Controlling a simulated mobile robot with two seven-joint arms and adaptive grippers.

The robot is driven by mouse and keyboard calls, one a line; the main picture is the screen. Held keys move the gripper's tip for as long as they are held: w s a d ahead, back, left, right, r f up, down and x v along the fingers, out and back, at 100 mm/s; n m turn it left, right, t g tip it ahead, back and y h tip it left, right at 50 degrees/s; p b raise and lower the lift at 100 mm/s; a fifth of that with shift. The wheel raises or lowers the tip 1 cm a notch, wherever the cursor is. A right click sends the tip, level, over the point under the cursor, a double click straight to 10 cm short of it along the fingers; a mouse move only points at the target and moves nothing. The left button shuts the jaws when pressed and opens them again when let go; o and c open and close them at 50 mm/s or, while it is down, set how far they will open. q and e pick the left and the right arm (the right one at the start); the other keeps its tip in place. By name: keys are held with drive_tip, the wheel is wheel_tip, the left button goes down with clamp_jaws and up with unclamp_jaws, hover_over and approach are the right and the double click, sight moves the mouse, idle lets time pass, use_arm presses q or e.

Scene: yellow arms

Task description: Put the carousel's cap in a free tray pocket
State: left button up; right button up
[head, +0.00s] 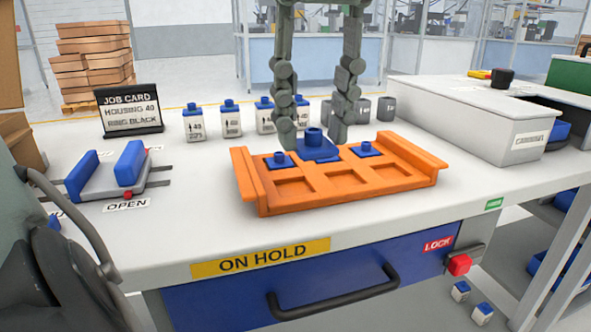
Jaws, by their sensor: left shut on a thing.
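The orange tray (345,195) lies on the white bench, with a front row of three empty pockets. Two small blue pieces sit in its back row, a left one (279,160) and a right one (366,150). My left gripper (313,143) reaches down from the top and is shut on a blue cap (314,137) with a square base and a round knob. The cap is at the middle of the back row, between the two blue pieces. I cannot tell whether it rests in the pocket or hangs just above it.
The white carousel housing (460,115) stands at the right. Several white bottles with blue tops (194,125) and grey cylinders (386,108) stand behind the tray. A blue clamp fixture (105,176) and a job card (128,108) are at the left. The drawer (240,300) below is shut.

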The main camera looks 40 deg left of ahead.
use_arm(q)
drive_tip(key=w+a+f, duration=0.1)
drive_tip(key=a, duration=0.1)
drive_tip(key=w+a+f, duration=0.2)
drive_tip(key=a, duration=0.1)
drive_tip(key=w+a+f, duration=0.1)
drive_tip(key=a+f, duration=0.1)
drive_tip(key=shift+w+a+f, duration=0.15)
drive_tip(key=shift+w+a, duration=0.1)
wheel_tip(320, 180, down, 4)
drive_tip(key=shift+r, duration=0.1)
use_arm(e)
drive_tip(key=shift+w+a+r+t+y, duration=0.5)
drive_tip(key=shift+w+a+r+t, duration=0.35)
drive_tip(key=shift+a+r, duration=0.2)
use_arm(q)
drive_tip(key=shift+b, duration=0.35)
use_arm(e)
drive_tip(key=shift+w+a, duration=0.1)
drive_tip(key=shift+w, duration=0.05)
use_arm(q)
drive_tip(key=shift+f, duration=0.2)
drive_tip(key=o, duration=0.5)
use_arm(e)
drive_tip(key=shift+w+a+r, duration=0.2)
drive_tip(key=shift+a+r, duration=0.1)
drive_tip(key=shift+r, duration=0.1)
